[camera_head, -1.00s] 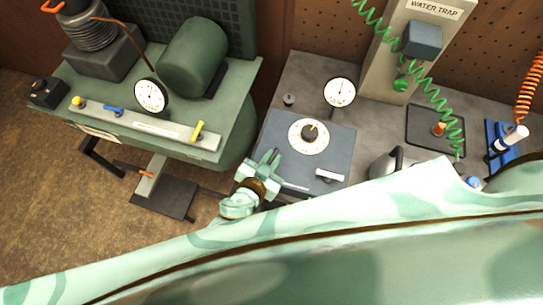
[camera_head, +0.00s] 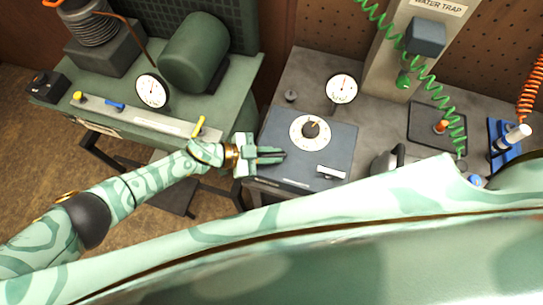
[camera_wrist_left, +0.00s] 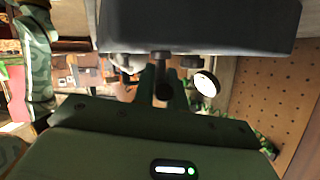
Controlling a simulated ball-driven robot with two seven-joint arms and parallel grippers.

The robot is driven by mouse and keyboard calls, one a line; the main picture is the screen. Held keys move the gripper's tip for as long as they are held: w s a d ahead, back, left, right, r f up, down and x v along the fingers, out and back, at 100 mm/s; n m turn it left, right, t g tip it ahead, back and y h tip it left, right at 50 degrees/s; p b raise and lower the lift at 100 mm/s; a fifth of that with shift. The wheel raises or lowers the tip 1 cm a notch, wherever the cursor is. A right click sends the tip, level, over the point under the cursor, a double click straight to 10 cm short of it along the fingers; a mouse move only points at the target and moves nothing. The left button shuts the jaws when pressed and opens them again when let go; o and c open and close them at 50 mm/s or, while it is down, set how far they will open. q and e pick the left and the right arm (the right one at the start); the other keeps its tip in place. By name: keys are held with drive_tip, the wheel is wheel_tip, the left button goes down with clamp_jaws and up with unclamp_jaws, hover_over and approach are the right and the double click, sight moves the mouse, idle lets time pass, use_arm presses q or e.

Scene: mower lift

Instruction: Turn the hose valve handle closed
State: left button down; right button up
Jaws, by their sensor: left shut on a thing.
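My left gripper (camera_head: 280,155) reaches in from the left and lies at the left edge of the blue-grey box (camera_head: 270,133). In the left wrist view its fingers (camera_wrist_left: 163,88) are close together around a small dark handle (camera_wrist_left: 162,57), a short stem with a rounded end, beside the dark box body (camera_wrist_left: 200,25). I take it for the hose valve handle, but the head view hides it behind the fingers. The box also carries a round white dial with a dark knob (camera_head: 311,130) and a pale bar (camera_head: 331,171). My right gripper is not in view.
A green machine with a yellow lever (camera_head: 199,127), a blue lever (camera_head: 113,105) and a gauge (camera_head: 152,91) stands left. Another gauge (camera_head: 341,89) stands behind the box. A kettle-like can (camera_head: 388,163) and a green coiled hose (camera_head: 431,83) are right.

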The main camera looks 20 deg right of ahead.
use_arm(q)
drive_tip(key=m+g+b, duration=0.2)
drive_tip(key=b, duration=0.1)
drive_tip(key=m+g+y+b, duration=0.1)
drive_tip(key=g+b, duration=0.1)
drive_tip(key=shift+w+f+m, duration=0.1)
drive_tip(key=shift+f+m, duration=0.2)
drive_tip(key=shift+r+m+g+y+b, duration=0.25)
drive_tip(key=shift+m+g+y+b, duration=0.15)
drive_tip(key=shift+m+g+b, duration=0.3)
drive_tip(key=c, duration=1.4)
unclamp_jaws()
drive_tip(key=shift+c, duration=0.2)
drive_tip(key=b+v, duration=0.1)
drive_tip(key=v, duration=1.5)
